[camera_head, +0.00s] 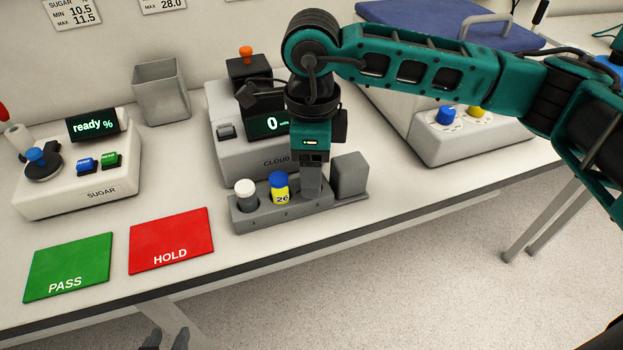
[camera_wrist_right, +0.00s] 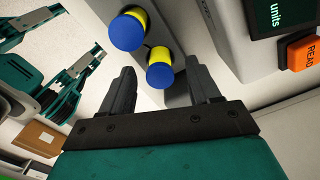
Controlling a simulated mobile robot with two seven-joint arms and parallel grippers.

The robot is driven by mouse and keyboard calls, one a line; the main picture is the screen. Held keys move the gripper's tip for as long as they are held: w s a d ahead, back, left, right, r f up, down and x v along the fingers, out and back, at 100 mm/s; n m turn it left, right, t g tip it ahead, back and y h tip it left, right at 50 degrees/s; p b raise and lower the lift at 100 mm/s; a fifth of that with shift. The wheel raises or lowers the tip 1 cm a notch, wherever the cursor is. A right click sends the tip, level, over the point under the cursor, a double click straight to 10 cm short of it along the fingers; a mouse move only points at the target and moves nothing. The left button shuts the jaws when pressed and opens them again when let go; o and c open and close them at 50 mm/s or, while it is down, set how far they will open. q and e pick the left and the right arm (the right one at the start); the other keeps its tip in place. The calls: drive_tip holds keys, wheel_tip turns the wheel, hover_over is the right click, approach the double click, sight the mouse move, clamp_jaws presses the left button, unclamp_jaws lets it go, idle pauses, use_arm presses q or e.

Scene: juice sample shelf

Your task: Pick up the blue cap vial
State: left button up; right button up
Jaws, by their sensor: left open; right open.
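A blue cap vial (camera_head: 279,188) with a yellow label marked 26 stands upright in the grey rack (camera_head: 250,222), beside a white cap vial (camera_head: 245,194). My right gripper (camera_head: 311,184) is over the rack, just right of vial 26. The right wrist view shows two blue cap vials with yellow labels. One (camera_wrist_right: 159,74) lies between the open fingertips of my right gripper (camera_wrist_right: 158,70); the other (camera_wrist_right: 128,31) is beyond them. In the head view my right gripper seems to hide one of these. Contact cannot be told. My left gripper (camera_head: 165,340) is open at the bottom edge, below the table edge.
A grey block (camera_head: 350,175) stands at the rack's right end. The cloud meter (camera_head: 228,160) is right behind the rack. Red HOLD (camera_head: 170,238) and green PASS (camera_head: 68,265) mats lie left of it. The sugar meter (camera_head: 100,185) and a grey bin (camera_head: 162,92) stand farther left.

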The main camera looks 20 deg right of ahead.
drive_tip(key=shift+f, duration=0.75)
drive_tip(key=shift+c, duration=0.3)
drive_tip(key=c, duration=1.1)
